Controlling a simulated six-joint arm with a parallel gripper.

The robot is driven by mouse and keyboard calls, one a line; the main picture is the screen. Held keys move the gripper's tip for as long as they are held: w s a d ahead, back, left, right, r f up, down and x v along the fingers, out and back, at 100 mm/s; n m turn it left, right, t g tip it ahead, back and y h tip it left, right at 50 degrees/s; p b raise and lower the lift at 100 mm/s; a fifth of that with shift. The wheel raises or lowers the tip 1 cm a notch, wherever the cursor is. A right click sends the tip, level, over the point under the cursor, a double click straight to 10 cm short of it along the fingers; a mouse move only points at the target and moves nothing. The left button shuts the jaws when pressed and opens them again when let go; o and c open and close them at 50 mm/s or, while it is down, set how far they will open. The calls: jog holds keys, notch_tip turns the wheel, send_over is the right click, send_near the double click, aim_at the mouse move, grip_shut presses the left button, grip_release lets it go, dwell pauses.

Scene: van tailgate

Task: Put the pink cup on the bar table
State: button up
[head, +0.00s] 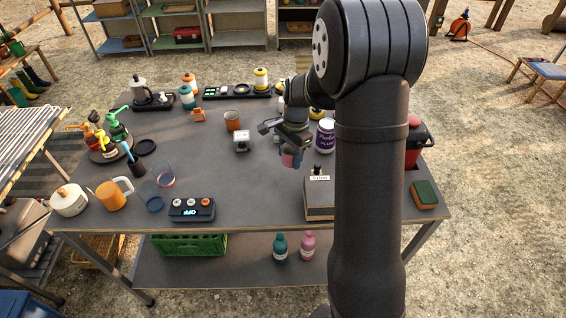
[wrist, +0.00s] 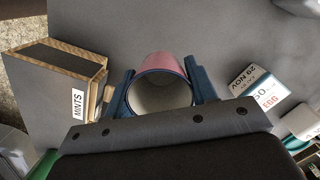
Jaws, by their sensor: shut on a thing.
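My gripper (head: 289,148) is shut on the pink cup, with one finger on each side of it. In the wrist view the pink cup (wrist: 163,64) has a blue rim and a pale inside, and its open mouth faces the camera. In the head view only a small pink and blue part of the cup (head: 291,160) shows below my gripper. It is over the grey table (head: 215,185); I cannot tell whether its base touches the top. No other table is clearly marked as a bar table.
A wooden box labelled MINTS (wrist: 62,75) stands to the left in the wrist view; a white printed block (wrist: 262,92) is to the right. In the head view, an orange-brown cup (head: 233,121) and a control box (head: 192,209) stand left.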

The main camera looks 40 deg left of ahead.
aim_at(284, 173)
jog(key=shift+s+a+f, duration=0.3)
jog(key=shift+a+f, duration=0.15)
jog(key=shift+a, duration=0.3)
jog(key=shift+f, duration=2)
jog(key=shift+f, duration=0.1)
jog(key=o, duration=1)
jog(key=shift+f, duration=0.1)
jog(key=r, duration=0.4)
jog(key=w+r, duration=0.1)
jog(key=r, duration=0.7)
jog(key=shift+w+d+r, duration=0.1)
jog(key=shift+w+r, duration=0.05)
jog(key=shift+w, duration=0.05)
